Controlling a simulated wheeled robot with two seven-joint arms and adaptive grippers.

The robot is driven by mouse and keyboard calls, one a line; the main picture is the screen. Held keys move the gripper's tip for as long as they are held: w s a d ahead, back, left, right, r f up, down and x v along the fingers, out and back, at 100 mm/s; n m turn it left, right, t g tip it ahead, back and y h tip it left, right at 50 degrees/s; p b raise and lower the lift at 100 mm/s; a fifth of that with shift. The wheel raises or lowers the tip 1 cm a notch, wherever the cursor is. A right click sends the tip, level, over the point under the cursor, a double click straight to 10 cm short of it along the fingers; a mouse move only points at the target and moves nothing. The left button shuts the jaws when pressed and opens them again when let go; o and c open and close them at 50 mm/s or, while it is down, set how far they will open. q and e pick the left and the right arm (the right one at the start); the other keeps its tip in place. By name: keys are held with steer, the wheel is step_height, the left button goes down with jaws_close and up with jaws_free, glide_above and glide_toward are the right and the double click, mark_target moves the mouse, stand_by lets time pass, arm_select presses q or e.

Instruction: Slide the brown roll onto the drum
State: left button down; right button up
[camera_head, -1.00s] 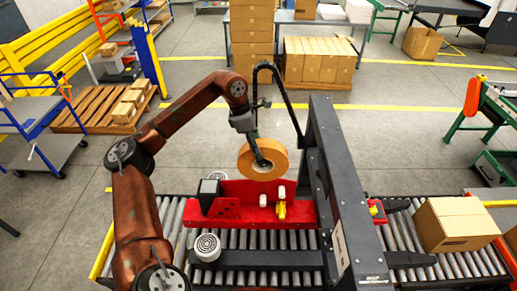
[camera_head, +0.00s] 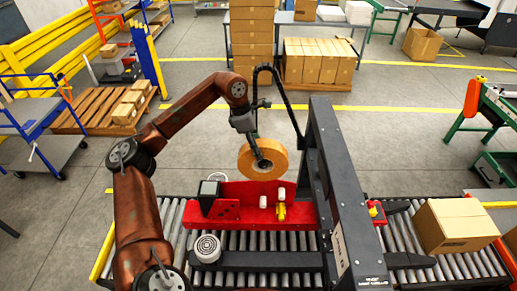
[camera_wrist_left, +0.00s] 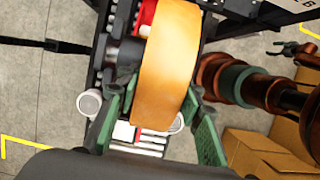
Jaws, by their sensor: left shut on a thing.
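The brown roll (camera_head: 246,163) is a thick tan ring, held upright above the red block. My left gripper (camera_head: 258,150) reaches down to it from above. In the left wrist view the roll (camera_wrist_left: 170,65) stands between the green fingers of this gripper (camera_wrist_left: 158,125), which is shut on it. A dark cylinder (camera_wrist_left: 125,50), perhaps the drum, shows close to the roll's left side in that view. I cannot tell whether the roll is around it or only beside it.
The red block (camera_head: 228,210) with black and yellow fittings lies over the roller conveyor (camera_head: 285,279), under the roll. A tall dark frame (camera_head: 335,185) stands just right of the roll. A cardboard box (camera_head: 455,226) sits on the rollers at right.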

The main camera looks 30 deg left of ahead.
arm_select(q)
steer(key=shift+w+a+r+p, duration=0.1)
steer(key=shift+w+a+p, duration=0.4)
steer(key=shift+w, duration=0.4)
steer(key=shift+w+a+r+p, duration=0.1)
steer(key=shift+w+a+p, duration=0.4)
steer(key=shift+w, duration=0.35)
